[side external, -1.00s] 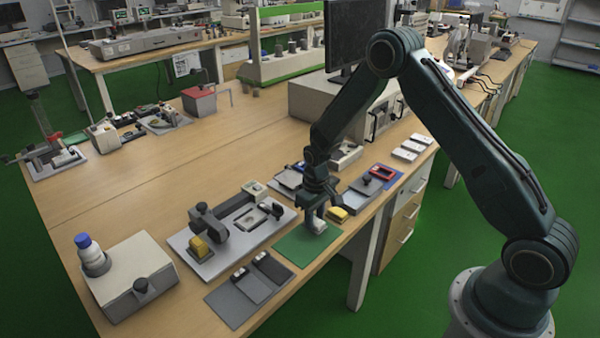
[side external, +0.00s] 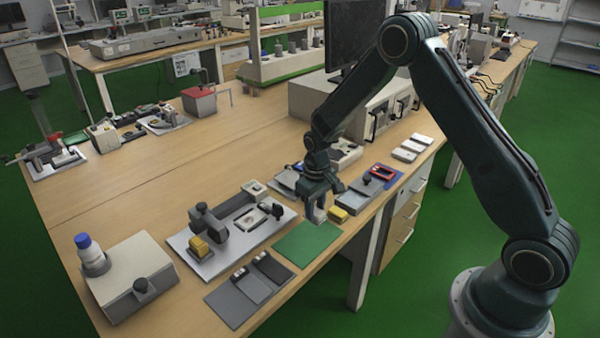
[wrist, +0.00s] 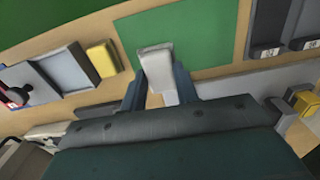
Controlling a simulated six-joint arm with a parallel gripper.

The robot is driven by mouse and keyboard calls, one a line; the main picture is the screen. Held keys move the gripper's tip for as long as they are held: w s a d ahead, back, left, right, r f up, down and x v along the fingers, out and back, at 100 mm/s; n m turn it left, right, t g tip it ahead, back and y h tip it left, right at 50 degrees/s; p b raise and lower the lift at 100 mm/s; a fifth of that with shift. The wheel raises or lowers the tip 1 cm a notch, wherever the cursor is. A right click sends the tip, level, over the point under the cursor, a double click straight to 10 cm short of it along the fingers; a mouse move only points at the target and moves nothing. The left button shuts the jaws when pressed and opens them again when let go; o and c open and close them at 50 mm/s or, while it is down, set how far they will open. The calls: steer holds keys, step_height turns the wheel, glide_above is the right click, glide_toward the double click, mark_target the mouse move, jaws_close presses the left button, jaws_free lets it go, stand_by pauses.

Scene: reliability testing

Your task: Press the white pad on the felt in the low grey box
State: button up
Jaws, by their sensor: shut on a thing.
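My gripper (side external: 318,214) is shut on the white pad, which stands out pale between the two fingers (wrist: 158,85) in the wrist view. The white pad (wrist: 157,64) overlaps the edge of the green mat in that view; its height above the bench is hard to tell. The low grey box (side external: 358,194) lies to the right of my gripper in the side view. The pad is apart from the box.
A yellow block (side external: 338,214) sits between my gripper and the grey box. The green mat (side external: 306,243) is bare. A grey plate with a fixture (side external: 205,264) is to the left, dark grey plates (side external: 236,299) nearer. A red-framed item (side external: 383,172) lies beyond the box.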

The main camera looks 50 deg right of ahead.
steer(key=shift+w+d+r, duration=0.1)
steer(key=shift+d+r, duration=0.05)
steer(key=shift+d, duration=0.35)
step_height(320, 180, up, 6)
glide_above(353, 198)
steer(key=shift+a, duration=0.1)
steer(key=shift+f, duration=0.3)
steer(key=shift+f, duration=1.35)
steer(key=shift+f, duration=0.1)
steer(key=shift+f, duration=2.35)
steer(key=shift+f, duration=0.55)
